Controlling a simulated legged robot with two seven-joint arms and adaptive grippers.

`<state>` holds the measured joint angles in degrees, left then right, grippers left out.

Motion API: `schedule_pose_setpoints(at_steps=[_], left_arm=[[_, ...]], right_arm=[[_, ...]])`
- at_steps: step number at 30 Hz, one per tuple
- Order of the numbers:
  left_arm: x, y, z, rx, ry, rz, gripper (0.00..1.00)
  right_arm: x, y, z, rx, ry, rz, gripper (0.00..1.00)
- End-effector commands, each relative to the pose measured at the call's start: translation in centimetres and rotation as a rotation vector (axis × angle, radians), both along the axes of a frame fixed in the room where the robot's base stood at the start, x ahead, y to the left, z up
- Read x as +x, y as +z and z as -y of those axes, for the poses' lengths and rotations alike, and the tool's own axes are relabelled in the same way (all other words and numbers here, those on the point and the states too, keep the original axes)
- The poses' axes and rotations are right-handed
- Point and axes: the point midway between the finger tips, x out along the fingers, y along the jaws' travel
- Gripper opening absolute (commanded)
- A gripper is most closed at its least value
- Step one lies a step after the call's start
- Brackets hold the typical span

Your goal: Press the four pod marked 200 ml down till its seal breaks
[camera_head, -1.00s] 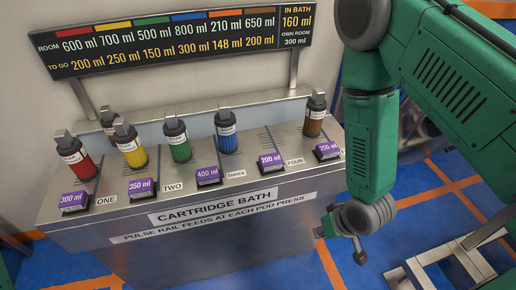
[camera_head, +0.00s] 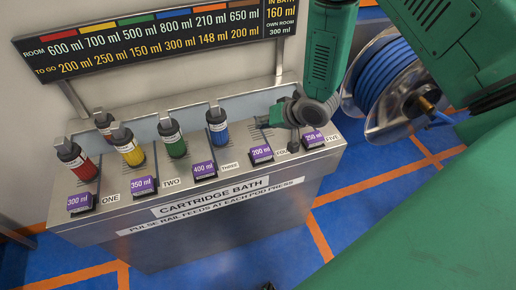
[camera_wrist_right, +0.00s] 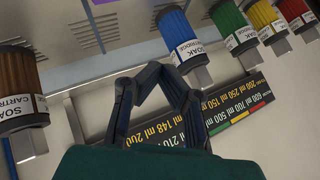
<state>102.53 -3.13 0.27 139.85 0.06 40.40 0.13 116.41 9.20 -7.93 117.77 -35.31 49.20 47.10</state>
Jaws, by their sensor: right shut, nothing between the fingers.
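The purple tag marked 200 ml (camera_head: 261,153) sits on its dark block at the front of the bath's top, by the FOUR label. My right gripper (camera_head: 263,121) is shut and empty above the bath, just behind this tag and apart from it in the head view. In the right wrist view its two dark fingers (camera_wrist_right: 155,72) meet over the bath's top between the blue and brown cartridges. A bit of purple shows at that view's top edge; its marking cannot be read. My left gripper is not in view.
The 250 ml tag (camera_head: 313,138) and 400 ml tag (camera_head: 204,169) flank the 200 ml one. The blue cartridge (camera_head: 217,125) stands left of my gripper; the brown cartridge (camera_wrist_right: 18,80) shows in the wrist view. A signboard (camera_head: 150,48) rises behind. A blue hose reel (camera_head: 385,80) stands right.

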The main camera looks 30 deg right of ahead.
Motion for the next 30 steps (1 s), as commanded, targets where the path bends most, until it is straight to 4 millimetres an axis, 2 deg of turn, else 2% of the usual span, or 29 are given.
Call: schedule_pose_setpoints(at_steps=[11, 17, 24, 30], left_arm=[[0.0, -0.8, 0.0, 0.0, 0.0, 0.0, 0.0], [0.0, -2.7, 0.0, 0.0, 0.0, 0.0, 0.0], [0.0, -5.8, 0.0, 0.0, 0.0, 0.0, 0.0], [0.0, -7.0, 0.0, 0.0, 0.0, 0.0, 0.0]], right_arm=[[0.0, -0.9, 0.0, -0.001, 0.001, -0.001, 0.0], [0.0, -3.1, 0.0, -0.003, 0.002, -0.001, 0.0], [-0.1, -6.6, 0.0, -0.003, 0.001, -0.001, 0.0], [-0.1, -8.5, 0.0, -0.001, 0.001, -0.001, 0.0]])
